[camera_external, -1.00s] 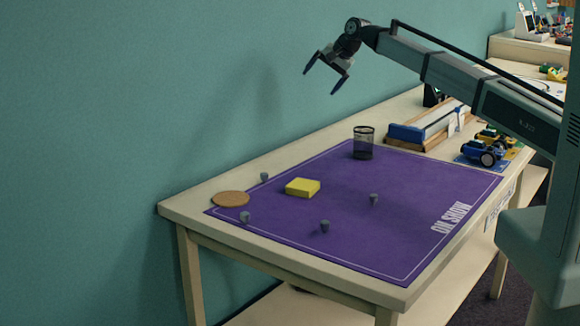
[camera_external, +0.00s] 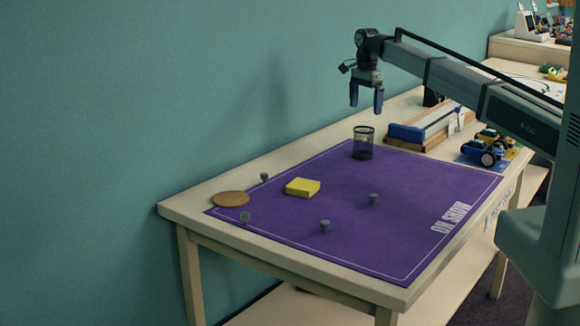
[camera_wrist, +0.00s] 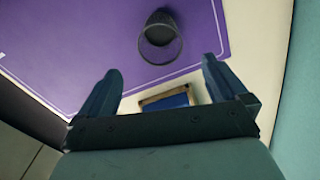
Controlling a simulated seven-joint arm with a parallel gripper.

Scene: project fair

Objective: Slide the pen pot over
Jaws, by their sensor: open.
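The pen pot (camera_external: 363,143) is a dark mesh cup standing upright and apparently empty near the far corner of the purple mat (camera_external: 330,257). In the wrist view the pen pot (camera_wrist: 160,38) shows from above, beyond my fingertips and between their lines. My gripper (camera_external: 366,108) is open and points down, above the pen pot and clear of it. In the wrist view my gripper (camera_wrist: 164,76) has its two blue fingers spread with nothing between them.
A wooden tray with a blue part (camera_external: 428,127) and a blue toy car (camera_external: 487,151) are beyond the pot. The mat's middle is mostly clear.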

